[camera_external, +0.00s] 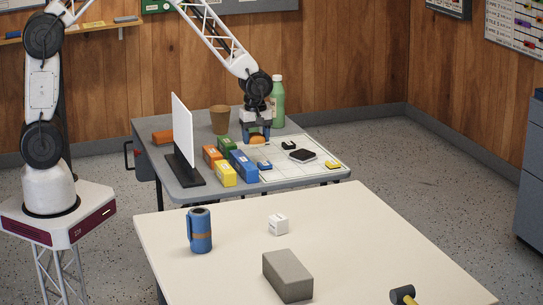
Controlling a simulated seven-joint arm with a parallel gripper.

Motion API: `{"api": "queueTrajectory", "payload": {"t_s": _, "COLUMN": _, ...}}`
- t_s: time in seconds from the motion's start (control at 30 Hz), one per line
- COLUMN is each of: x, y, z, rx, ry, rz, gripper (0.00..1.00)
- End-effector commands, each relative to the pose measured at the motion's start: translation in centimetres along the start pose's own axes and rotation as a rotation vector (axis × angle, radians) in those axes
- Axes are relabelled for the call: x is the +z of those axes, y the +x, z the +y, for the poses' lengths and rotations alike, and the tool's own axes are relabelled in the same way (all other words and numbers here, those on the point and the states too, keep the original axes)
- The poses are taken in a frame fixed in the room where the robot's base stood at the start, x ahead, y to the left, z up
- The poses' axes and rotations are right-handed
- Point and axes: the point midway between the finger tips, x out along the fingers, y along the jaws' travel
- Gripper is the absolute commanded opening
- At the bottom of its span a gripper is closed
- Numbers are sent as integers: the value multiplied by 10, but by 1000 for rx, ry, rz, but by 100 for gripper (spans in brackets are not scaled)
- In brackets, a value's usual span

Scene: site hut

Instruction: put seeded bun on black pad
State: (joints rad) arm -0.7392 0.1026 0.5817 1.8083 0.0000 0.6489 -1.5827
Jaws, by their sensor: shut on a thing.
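My gripper (257,136) points down over the white gridded sheet on the far grey table and is shut on an orange-brown rounded thing, the seeded bun (257,141). Seeds are too small to make out. The fingers hide part of the bun, and I cannot tell whether it touches the sheet. The black pad (302,156) is a dark flat square with a pale edge, lying on the sheet to the right of and nearer than my gripper.
A small black piece (289,145), a small blue piece (264,164) and a yellow piece (333,165) lie on the sheet (295,172). Several coloured boxes (243,166) and an upright white panel (183,130) stand left. A green bottle (278,103) and brown cup (219,119) stand behind.

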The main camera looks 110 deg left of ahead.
Motion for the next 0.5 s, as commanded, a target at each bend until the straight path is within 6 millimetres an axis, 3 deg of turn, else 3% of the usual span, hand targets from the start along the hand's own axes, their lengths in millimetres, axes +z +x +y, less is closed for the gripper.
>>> {"api": "queueTrajectory", "payload": {"t_s": 0.13, "x": -9, "y": -1, "z": 6, "rx": 1, "ry": -30, "rz": 0, "gripper": 35}}
{"api": "queueTrajectory", "payload": {"t_s": 0.5, "x": -10, "y": -1, "z": 7, "rx": 0, "ry": -35, "rz": 0, "gripper": 35}}
